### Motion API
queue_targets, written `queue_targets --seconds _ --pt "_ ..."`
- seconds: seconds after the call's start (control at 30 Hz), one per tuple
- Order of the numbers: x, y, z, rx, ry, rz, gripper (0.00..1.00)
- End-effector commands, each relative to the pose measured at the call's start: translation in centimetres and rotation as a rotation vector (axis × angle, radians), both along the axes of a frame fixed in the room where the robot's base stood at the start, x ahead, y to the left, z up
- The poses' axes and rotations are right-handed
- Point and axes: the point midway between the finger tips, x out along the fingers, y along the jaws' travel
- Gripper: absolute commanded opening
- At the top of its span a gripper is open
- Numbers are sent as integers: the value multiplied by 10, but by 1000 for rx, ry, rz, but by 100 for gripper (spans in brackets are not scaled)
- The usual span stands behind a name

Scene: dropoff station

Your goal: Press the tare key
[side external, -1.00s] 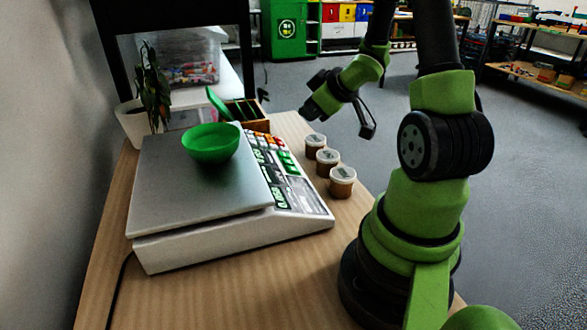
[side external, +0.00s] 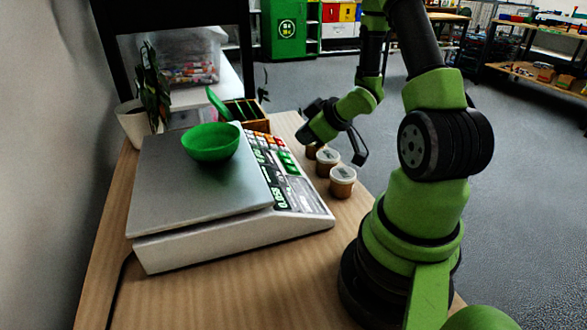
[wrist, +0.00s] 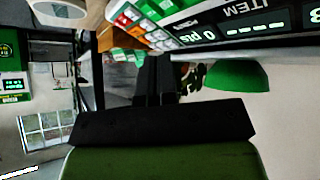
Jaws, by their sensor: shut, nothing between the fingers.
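The white scale (side external: 235,232) stands on the wooden table with its key panel facing right. The keypad (side external: 270,150) has white, orange, red and green keys; I cannot tell which is the tare key. In the wrist view the keys (wrist: 132,26) show at the top, beside a lit display (wrist: 255,22). My gripper (side external: 304,137) is shut and empty, just right of the keypad's far part and apparently above it, partly hiding the farthest jar. In the wrist view its black fingers (wrist: 155,78) are together, with the keys beyond them.
A green bowl (side external: 210,143) sits on the scale's plate (side external: 180,180); it also shows in the wrist view (wrist: 236,77). Several lidded jars (side external: 342,182) line the scale's right side. A potted plant (side external: 152,90) and a wooden box (side external: 248,114) stand behind.

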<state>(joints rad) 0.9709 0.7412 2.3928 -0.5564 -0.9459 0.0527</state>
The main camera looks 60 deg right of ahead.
Motion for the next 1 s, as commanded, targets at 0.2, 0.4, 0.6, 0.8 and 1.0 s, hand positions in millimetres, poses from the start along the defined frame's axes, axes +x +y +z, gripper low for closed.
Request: queue_targets --seconds 0.2,0.4,0.6,0.8,1.0 --pt "8 9 -27 2 3 2 0" --pt "12 12 -40 -2 2 0 0" --pt "13 13 -43 -4 1 0 0" --pt "13 13 -42 -3 1 -1 0" --pt "13 13 -42 -3 1 -1 0"
